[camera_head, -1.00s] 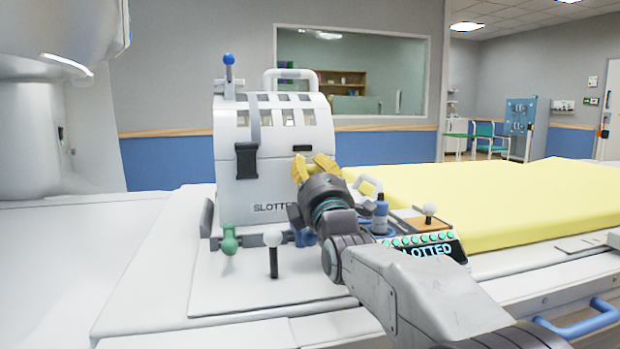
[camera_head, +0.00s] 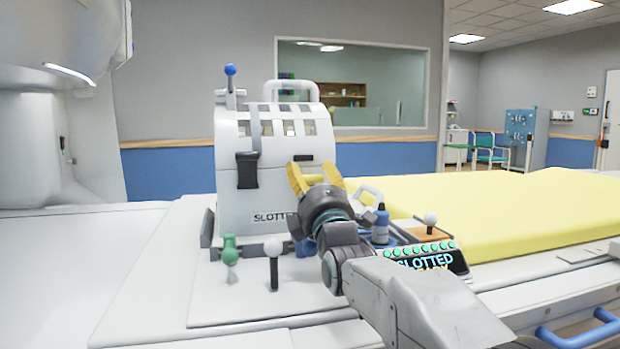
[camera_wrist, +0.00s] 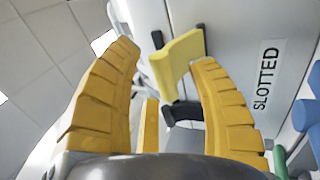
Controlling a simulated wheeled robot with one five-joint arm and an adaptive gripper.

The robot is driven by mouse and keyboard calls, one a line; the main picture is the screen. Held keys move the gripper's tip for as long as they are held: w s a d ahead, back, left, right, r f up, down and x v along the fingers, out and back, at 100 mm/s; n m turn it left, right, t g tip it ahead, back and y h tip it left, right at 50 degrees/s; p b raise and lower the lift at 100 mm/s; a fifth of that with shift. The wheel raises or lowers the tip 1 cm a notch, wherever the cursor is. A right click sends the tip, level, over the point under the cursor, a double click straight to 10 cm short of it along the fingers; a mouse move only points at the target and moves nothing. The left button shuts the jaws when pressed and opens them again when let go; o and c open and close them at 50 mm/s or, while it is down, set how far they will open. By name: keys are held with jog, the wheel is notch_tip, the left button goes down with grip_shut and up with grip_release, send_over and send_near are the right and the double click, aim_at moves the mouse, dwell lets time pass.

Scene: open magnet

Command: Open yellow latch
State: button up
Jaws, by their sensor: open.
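The yellow latch (camera_wrist: 178,58) shows in the wrist view as a yellow tab on dark brackets at the face of the white machine (camera_head: 243,190). My gripper (camera_head: 314,172) is open in front of the right part of that face. In the wrist view its two orange-yellow fingers (camera_wrist: 165,65) stand apart, with the latch between them toward the right finger. I cannot tell whether the right finger touches the latch. A thin yellow piece (camera_wrist: 150,125) also shows between the fingers. In the head view I cannot make out the latch apart from my fingers.
A black latch (camera_head: 247,168) is on the machine's front left. A green-handled lever (camera_head: 229,250) and a white-knobbed lever (camera_head: 273,248) stand in front. A blue bottle (camera_head: 381,225) and a SLOTTED display (camera_head: 425,260) are at right, before a yellow mattress (camera_head: 500,205).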

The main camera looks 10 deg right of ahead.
jog(key=shift+s, duration=0.1)
jog(key=v, duration=1.2)
dwell(0.4)
